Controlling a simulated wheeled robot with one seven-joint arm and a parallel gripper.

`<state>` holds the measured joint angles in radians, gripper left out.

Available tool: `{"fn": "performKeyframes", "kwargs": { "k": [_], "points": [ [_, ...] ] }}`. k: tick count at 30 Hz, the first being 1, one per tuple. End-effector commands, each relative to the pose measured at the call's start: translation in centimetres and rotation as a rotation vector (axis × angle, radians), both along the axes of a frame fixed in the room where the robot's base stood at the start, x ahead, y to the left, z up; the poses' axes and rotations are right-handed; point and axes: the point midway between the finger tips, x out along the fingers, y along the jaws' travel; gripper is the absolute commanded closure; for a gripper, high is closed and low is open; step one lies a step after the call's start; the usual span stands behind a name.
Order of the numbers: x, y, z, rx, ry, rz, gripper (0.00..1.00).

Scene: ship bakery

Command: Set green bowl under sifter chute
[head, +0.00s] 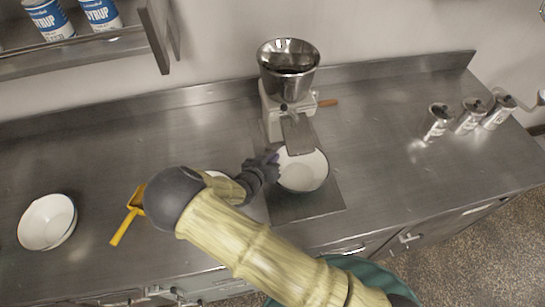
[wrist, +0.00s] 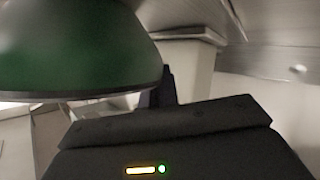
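The bowl at the sifter (head: 302,172) stands upright on the dark mat, its white inside showing in the head view. Its back edge lies below the sifter's chute (head: 297,136). In the wrist view a green bowl (wrist: 75,55) fills the upper left, very close, so I take it for the same bowl. My gripper (head: 271,163) is at this bowl's left rim. A dark fingertip shows in the wrist view (wrist: 165,88) beside the green side. Whether the fingers pinch the rim is hidden. The sifter (head: 287,75) has a steel hopper on a pale body.
Another white-lined bowl (head: 47,222) stands at the far left. A further bowl (head: 217,174) is mostly hidden behind my arm. A yellow scoop (head: 128,219) lies between them. Several cans (head: 470,115) stand at the right. The counter (head: 385,165) is clear between the mat and cans.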

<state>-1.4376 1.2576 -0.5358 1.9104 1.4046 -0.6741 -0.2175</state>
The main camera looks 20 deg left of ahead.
Motion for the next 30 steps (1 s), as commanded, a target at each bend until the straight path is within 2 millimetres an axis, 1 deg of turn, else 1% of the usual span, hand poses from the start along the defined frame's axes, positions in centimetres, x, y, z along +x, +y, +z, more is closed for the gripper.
{"fn": "performKeyframes", "kwargs": {
  "k": [4,5,6,8,18,20,23,25,30],
  "points": [
    [0.0,0.0,-0.1,0.0,-0.002,0.001,1.0],
    [0.0,0.0,-0.2,0.0,0.0,0.0,0.96],
    [0.0,0.0,-0.1,0.0,0.0,0.0,0.88],
    [0.0,0.0,-0.1,0.0,0.0,0.0,0.76],
    [0.0,0.0,0.1,0.0,0.0,0.0,0.76],
    [-0.3,0.1,0.1,0.0,0.0,0.001,0.76],
    [-1.3,0.4,0.4,0.002,-0.001,0.002,0.76],
    [-2.2,0.6,0.8,0.004,0.0,0.002,0.76],
    [-5.2,1.1,2.0,0.004,0.001,0.003,0.76]
  ]
}}
